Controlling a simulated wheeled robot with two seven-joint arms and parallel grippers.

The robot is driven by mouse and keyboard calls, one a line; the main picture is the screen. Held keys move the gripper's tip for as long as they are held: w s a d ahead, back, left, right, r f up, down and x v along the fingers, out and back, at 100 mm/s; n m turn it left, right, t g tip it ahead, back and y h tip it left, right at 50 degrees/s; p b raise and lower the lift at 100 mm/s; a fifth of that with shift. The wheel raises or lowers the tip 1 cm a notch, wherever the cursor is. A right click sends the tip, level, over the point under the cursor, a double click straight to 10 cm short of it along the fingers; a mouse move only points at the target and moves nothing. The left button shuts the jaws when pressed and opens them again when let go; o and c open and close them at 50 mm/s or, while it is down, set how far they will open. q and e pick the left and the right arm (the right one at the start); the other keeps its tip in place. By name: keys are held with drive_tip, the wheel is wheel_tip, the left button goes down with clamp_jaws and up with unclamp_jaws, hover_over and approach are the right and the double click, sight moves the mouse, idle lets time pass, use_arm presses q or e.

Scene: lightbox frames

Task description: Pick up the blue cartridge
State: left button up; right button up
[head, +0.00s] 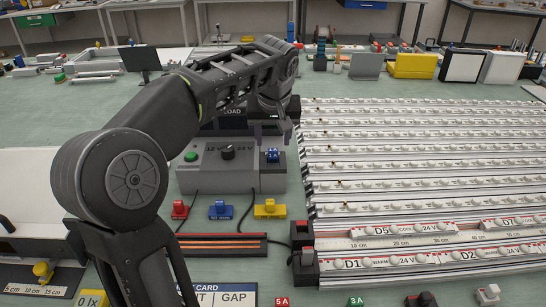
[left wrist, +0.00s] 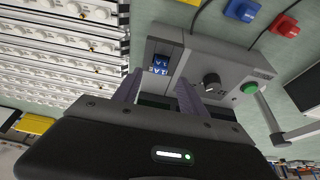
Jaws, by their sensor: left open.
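A small blue block (head: 272,155) sits in a dark slot at the right end of the grey control box (head: 205,176). It also shows in the left wrist view (left wrist: 160,63), with white marks. Another blue piece (head: 220,210) lies on the table in front of the box; I cannot tell which of the two is the cartridge. My left gripper (head: 272,122) is above the back right of the box. In the left wrist view its two fingers (left wrist: 158,84) are apart and empty, with the slotted blue block beyond their tips. My right gripper is not in view.
The box carries a green button (head: 191,157) and a black knob (head: 228,152). A red piece (head: 180,209) and a yellow piece (head: 270,209) flank the loose blue one. Rows of white lamp strips (head: 420,150) fill the right side.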

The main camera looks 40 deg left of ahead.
sight(273, 150)
use_arm(q)
drive_tip(key=shift+f, duration=0.2)
drive_tip(key=x, duration=0.5)
drive_tip(key=shift+p, duration=0.3)
drive_tip(key=shift+c, duration=0.2)
clamp_jaws()
idle(0.6)
